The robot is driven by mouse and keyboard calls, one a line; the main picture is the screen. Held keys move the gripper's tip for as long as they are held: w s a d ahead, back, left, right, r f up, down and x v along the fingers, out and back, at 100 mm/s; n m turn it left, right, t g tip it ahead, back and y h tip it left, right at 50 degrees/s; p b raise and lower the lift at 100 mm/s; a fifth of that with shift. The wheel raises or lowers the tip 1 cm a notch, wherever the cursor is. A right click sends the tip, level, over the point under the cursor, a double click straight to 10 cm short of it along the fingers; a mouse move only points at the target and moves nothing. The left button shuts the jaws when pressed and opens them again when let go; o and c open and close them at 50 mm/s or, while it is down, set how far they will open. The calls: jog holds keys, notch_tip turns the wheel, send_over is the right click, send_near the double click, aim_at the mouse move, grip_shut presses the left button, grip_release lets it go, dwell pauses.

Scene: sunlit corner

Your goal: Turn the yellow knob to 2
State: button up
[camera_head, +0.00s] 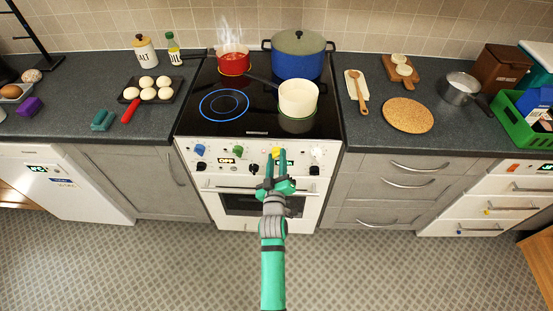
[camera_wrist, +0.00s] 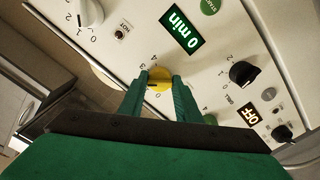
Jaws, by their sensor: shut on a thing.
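The yellow knob (camera_head: 277,152) is on the white front panel of the stove, right of the green knob. In the wrist view the yellow knob (camera_wrist: 159,75) sits between my green fingertips, with numbers such as 3 and 4 printed near it. My gripper (camera_head: 276,162) reaches the panel from the front and is shut on the yellow knob, one finger at each side; the fingers also show in the wrist view (camera_wrist: 158,86). A dark mark shows low on the knob, but the fingers hide part of the dial, so I cannot tell which number it points to.
On the same panel are a blue knob (camera_head: 200,149), a green knob (camera_head: 238,150), a white knob (camera_head: 317,150), black knobs and displays reading OFF and 0 min (camera_wrist: 181,31). A white pot (camera_head: 298,98), a blue pot (camera_head: 297,58) and a steaming red pot (camera_head: 233,63) stand on the cooktop.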

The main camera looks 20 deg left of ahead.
jog(key=shift+w, duration=0.1)
jog(key=shift+a+n, duration=0.1)
jog(key=shift+n, duration=0.2)
jog(key=shift+a, duration=0.15)
jog(key=o, duration=1.1)
jog(key=shift+d, duration=0.25)
jog(key=shift+c, duration=0.2)
jog(key=shift+s, duration=0.25)
